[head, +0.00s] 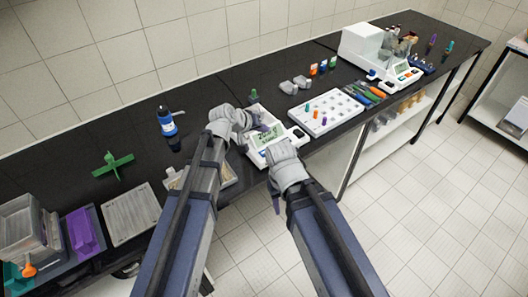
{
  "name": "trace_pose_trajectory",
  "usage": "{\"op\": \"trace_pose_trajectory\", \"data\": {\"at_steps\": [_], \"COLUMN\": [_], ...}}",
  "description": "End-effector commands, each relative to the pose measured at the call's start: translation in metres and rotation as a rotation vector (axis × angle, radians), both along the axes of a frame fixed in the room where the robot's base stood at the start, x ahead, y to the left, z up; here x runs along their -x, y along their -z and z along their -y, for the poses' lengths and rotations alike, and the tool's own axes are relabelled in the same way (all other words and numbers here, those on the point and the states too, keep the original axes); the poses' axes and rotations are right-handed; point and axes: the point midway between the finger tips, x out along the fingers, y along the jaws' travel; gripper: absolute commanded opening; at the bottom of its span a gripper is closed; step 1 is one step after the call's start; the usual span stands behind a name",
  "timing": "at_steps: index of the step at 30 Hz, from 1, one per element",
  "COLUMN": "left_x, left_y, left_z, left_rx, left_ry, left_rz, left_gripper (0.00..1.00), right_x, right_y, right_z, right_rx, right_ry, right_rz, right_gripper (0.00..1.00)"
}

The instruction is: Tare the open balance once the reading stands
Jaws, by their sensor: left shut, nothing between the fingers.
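The open balance (255,159) is a white, low device on the black bench, partly hidden behind my grippers. Its greenish display (268,140) shows between my two hands, but the reading is too small to make out. Dark buttons show at its right side. My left gripper (263,128) is shut and empty, with its tips over or beside the display; I cannot tell whether they touch the balance. My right gripper (276,205) hangs in front of the bench's front edge, pointing down. Its fingers are too small to judge.
A white rack (325,113) with coloured pieces stands right of the balance. A second white instrument (362,46) is farther right. A blue-labelled bottle (167,122), a green cross-shaped piece (113,165), a pale tray (131,213) and a purple tray (85,232) lie left.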

Motion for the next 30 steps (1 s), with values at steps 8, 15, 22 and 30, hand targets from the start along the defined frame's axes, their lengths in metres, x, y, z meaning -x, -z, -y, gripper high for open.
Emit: {"op": "trace_pose_trajectory", "data": {"at_steps": [8,15,22,30], "left_x": [0.000,0.000,0.000,0.000], "left_y": [0.017,0.047,0.078,0.089], "left_z": [0.000,0.000,0.000,0.000], "left_rx": [0.000,-0.001,-0.001,-0.001], "left_ry": [0.001,0.001,0.001,0.001], "left_rz": [-0.001,0.000,0.000,0.000], "left_gripper": [0.00,0.00,0.00,0.00], "right_x": [0.000,0.000,0.000,0.000], "right_y": [0.017,0.047,0.078,0.089], "right_z": [0.000,0.000,0.000,0.000], "right_rx": [0.000,0.000,0.000,0.000], "right_ry": [0.000,0.002,0.002,0.002], "right_rz": [0.000,0.000,0.000,0.000], "right_gripper": [0.50,0.50,0.50,0.50]}}
